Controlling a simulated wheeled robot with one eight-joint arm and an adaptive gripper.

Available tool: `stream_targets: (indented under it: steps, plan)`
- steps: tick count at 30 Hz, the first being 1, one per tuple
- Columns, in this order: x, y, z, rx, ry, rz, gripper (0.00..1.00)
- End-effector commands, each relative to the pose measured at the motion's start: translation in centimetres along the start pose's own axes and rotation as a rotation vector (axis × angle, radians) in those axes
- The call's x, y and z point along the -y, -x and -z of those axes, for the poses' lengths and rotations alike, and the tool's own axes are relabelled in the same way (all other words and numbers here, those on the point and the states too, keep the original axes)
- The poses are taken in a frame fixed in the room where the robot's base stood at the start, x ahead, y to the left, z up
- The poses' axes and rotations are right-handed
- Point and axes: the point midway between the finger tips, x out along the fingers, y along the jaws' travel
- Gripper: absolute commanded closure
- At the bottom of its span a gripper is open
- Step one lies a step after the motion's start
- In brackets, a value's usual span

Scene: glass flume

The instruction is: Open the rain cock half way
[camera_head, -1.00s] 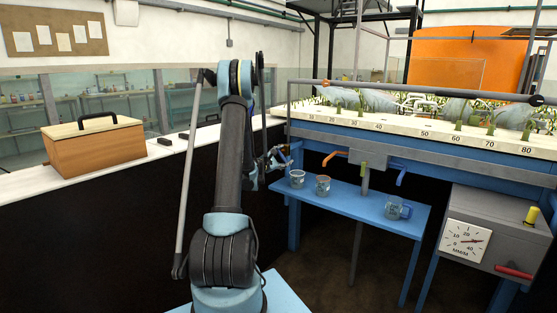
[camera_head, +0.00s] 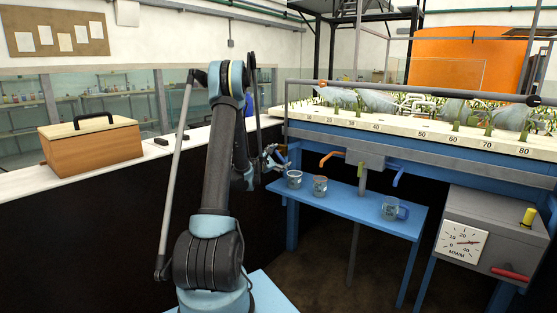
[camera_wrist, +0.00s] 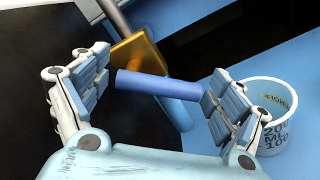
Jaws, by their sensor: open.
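My gripper (camera_wrist: 158,86) is open, its two fingers on either side of a blue lever handle (camera_wrist: 145,85) in the wrist view. The left finger is apart from the handle; whether the right one touches it I cannot tell. Behind the handle is a brass-coloured block (camera_wrist: 143,58). In the head view my gripper (camera_head: 270,164) is at the left end of the flume, by the blue lever (camera_head: 281,156). An orange lever (camera_head: 329,158) and another blue lever (camera_head: 398,176) hang along the flume's front. No label shows which is the rain cock.
A blue shelf (camera_head: 345,205) below the levers bears two cups (camera_head: 294,180) (camera_head: 320,186) and a glass mug (camera_head: 392,209). One cup (camera_wrist: 268,115) stands close to my right finger. A grey box with a dial (camera_head: 463,242) and red handle (camera_head: 510,272) is at right.

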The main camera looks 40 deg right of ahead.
Motion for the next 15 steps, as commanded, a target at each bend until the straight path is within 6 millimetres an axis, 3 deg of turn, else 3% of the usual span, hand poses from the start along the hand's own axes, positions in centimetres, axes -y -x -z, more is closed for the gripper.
stream_targets:
  steps: [8, 15]
  plan:
    - [0.0, 0.5, -0.1, 0.000, 0.000, 0.000, 0.12]
    - [0.0, 4.2, 0.0, -0.001, 0.000, -0.001, 0.12]
